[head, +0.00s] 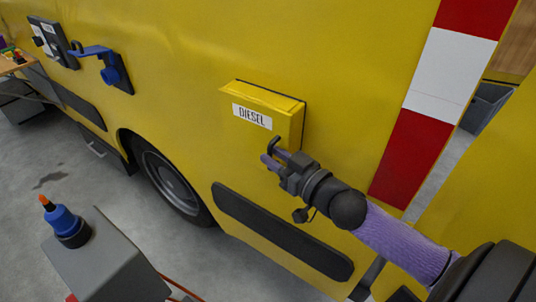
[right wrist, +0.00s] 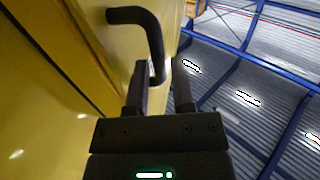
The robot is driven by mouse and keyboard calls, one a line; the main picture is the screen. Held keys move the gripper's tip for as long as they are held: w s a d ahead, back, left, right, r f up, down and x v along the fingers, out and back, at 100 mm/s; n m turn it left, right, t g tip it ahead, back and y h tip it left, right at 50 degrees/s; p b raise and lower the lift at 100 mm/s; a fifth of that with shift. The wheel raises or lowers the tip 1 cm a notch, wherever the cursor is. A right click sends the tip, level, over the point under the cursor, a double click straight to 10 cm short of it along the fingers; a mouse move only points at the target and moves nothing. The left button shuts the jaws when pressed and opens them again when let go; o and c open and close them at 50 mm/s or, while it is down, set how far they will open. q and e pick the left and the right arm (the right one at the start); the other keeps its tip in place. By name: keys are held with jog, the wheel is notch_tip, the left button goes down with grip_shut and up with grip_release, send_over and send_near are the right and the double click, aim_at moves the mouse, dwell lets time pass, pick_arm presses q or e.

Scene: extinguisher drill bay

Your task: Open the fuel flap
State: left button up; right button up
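The fuel flap (head: 266,108) is a yellow raised panel marked DIESEL on the yellow vehicle side. It looks closed. A black bent handle (head: 278,142) is at its lower edge. My right gripper (head: 272,160) is at this handle. In the right wrist view the handle (right wrist: 152,38) runs down from the upper left, and its lower end lies between the two fingers of the right gripper (right wrist: 161,90). A small gap shows by the right finger, so the gripper looks open around it. My left gripper is not in view.
A blue lever (head: 92,50) and a dark panel are on the vehicle at the upper left. A wheel (head: 168,180) is below. A grey box (head: 100,265) carries a blue item with an orange tip (head: 62,222). A grey bin (head: 486,105) is at the right.

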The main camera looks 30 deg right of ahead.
jog(key=shift+w+a, duration=0.15)
jog(key=shift+w, duration=0.7)
grip_shut()
dwell(0.8)
